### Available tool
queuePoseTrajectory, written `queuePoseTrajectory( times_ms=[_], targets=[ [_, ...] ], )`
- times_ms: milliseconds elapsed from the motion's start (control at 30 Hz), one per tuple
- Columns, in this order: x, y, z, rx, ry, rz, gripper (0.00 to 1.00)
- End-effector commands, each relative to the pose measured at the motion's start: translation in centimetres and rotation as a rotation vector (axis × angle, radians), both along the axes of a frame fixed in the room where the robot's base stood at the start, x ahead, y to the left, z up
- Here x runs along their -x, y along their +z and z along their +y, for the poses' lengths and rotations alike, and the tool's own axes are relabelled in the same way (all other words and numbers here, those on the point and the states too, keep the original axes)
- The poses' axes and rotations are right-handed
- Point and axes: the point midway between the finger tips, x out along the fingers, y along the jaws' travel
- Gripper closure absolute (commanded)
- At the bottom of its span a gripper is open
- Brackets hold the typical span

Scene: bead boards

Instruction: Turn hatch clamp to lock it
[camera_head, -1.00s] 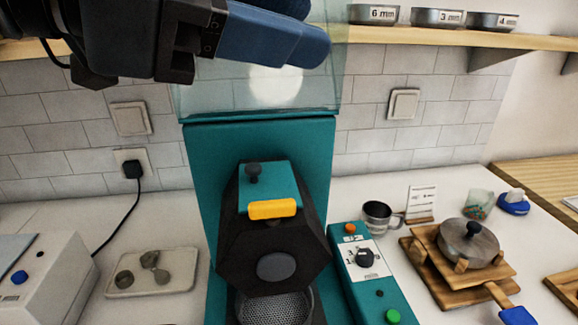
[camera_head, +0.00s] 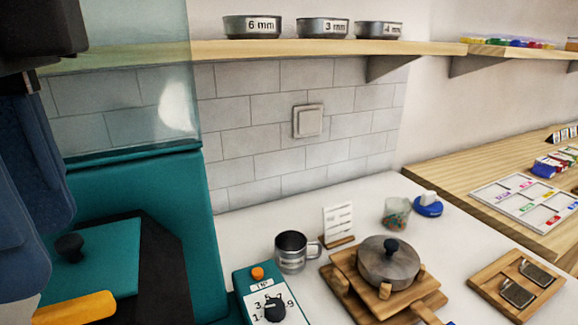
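The hatch (camera_head: 105,258) is a teal lid at the lower left, on the dark body of the teal machine (camera_head: 178,195). A black knob (camera_head: 69,247) stands on it. The yellow-orange bar (camera_head: 78,307), which looks like the hatch clamp, lies at the hatch's front edge, close to the bottom of the picture. Its left end runs behind my blue arm part, so I cannot tell whether it is locked. Dark and blue parts of my arm fill the left edge, in front of the machine. My fingertips do not show.
A clear panel (camera_head: 130,90) rises above the machine. Right of it stand a control box (camera_head: 248,283), a metal mug (camera_head: 290,252) and a lidded pot (camera_head: 388,262) on a wooden stand. A shelf (camera_head: 300,47) with labelled tins runs above. Bare counter shows behind the mug.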

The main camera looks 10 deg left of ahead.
Motion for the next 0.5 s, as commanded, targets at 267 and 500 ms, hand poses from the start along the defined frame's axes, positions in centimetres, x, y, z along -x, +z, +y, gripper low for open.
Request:
queuePoseTrajectory(
  times_ms=[267, 500],
  targets=[
    [0.0, -3.9, 0.0, 0.003, -0.002, -0.002, 0.63],
    [-0.1, -5.0, 0.0, 0.001, -0.002, -0.003, 0.63]
  ],
)
